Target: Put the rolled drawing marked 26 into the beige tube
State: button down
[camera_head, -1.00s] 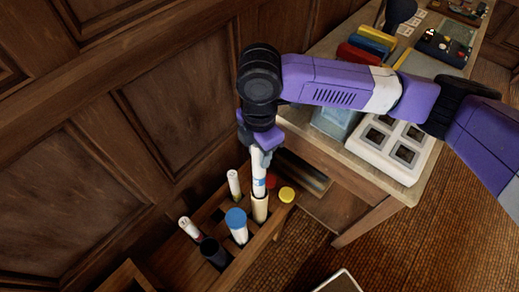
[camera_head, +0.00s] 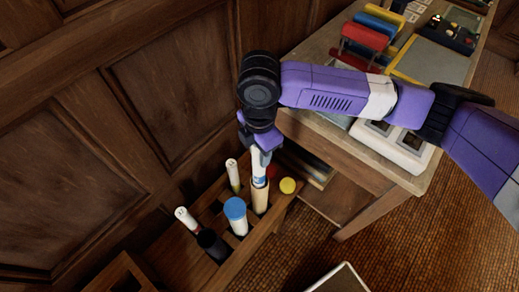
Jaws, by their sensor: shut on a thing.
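My gripper (camera_head: 260,158) is shut on a white rolled drawing (camera_head: 259,175) with a blue mark; its number cannot be read. The drawing hangs upright, its lower end at the mouth of the beige tube (camera_head: 260,200) and seemingly inside it. The beige tube stands in a slot of the wooden rack (camera_head: 275,215). My arm covers part of the view above, and the tube's opening is mostly hidden by the drawing.
The rack also holds a blue-capped tube (camera_head: 235,210), a black tube (camera_head: 212,245), a yellow-capped tube (camera_head: 288,186) and a red one (camera_head: 272,171). Two other rolled drawings (camera_head: 186,217) (camera_head: 232,176) stand there. A panelled wall (camera_head: 120,130) is left, a desk (camera_head: 370,190) right.

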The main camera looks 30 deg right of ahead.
jog(key=shift+f, duration=0.2)
jog(key=c, duration=0.9)
grip_release()
jog(key=shift+r, duration=0.1)
notch_tip(320, 180, up, 8)
jog(key=shift+f, duration=0.2)
dwell(0.3)
